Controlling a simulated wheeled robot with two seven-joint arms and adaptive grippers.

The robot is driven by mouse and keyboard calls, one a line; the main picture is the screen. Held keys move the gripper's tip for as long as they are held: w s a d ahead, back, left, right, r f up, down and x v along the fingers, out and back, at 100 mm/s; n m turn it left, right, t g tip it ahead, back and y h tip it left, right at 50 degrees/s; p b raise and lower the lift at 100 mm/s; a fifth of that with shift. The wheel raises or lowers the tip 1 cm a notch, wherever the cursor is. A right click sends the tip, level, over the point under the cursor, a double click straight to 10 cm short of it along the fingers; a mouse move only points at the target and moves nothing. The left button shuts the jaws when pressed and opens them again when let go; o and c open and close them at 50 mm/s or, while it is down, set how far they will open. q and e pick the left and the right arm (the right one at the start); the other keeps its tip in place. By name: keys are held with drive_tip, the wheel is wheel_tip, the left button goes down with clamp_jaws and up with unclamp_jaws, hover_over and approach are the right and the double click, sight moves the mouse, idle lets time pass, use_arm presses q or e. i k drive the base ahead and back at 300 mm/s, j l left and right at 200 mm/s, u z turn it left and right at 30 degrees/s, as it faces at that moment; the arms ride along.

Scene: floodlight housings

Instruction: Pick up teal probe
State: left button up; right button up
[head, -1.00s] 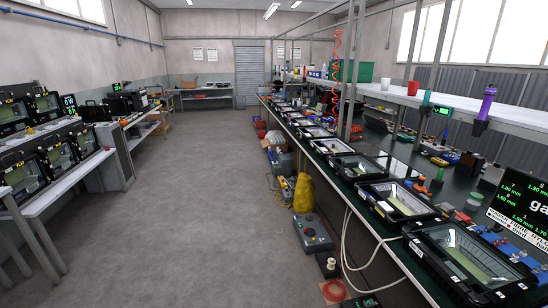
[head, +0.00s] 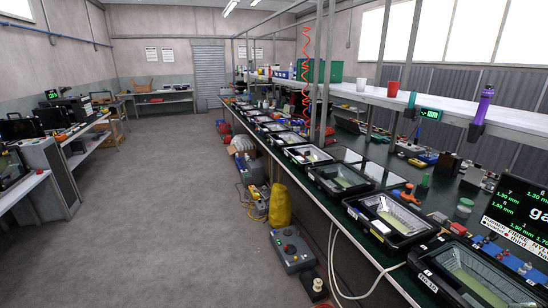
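A slim teal item (head: 411,101), which looks like the teal probe, stands upright at the front edge of the raised shelf on the right, just left of a small green-lit display. Its lower end sits at a dark holder; details are too small to tell. A similar purple item (head: 484,106) stands in a dark holder further right along the same edge. Neither of my grippers is in view.
A long dark bench (head: 372,238) with a row of black floodlight housings (head: 387,217) runs along the right under the shelf (head: 450,105). A grey box (head: 292,251) and a yellow bag (head: 280,204) stand on the floor beside it. The grey floor (head: 150,210) at left is clear.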

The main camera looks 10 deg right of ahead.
sight(413, 95)
drive_tip(key=i+j+z, duration=0.15)
drive_tip(key=i+z, duration=0.3)
drive_tip(key=i+j+z, duration=0.2)
drive_tip(key=z, duration=0.2)
drive_tip(key=i+j+z, duration=0.2)
drive_tip(key=z, duration=0.25)
drive_tip(key=i+j+z, duration=0.25)
drive_tip(key=z, duration=0.2)
drive_tip(key=i+j+z, duration=0.15)
drive_tip(key=j+z, duration=0.15)
drive_tip(key=z, duration=0.15)
drive_tip(key=i+j+z, duration=0.1)
drive_tip(key=j+z, duration=0.35)
drive_tip(key=i+j+z, duration=0.1)
drive_tip(key=j+z, duration=0.9)
drive_tip(key=i+j, duration=0.05)
drive_tip(key=j, duration=0.05)
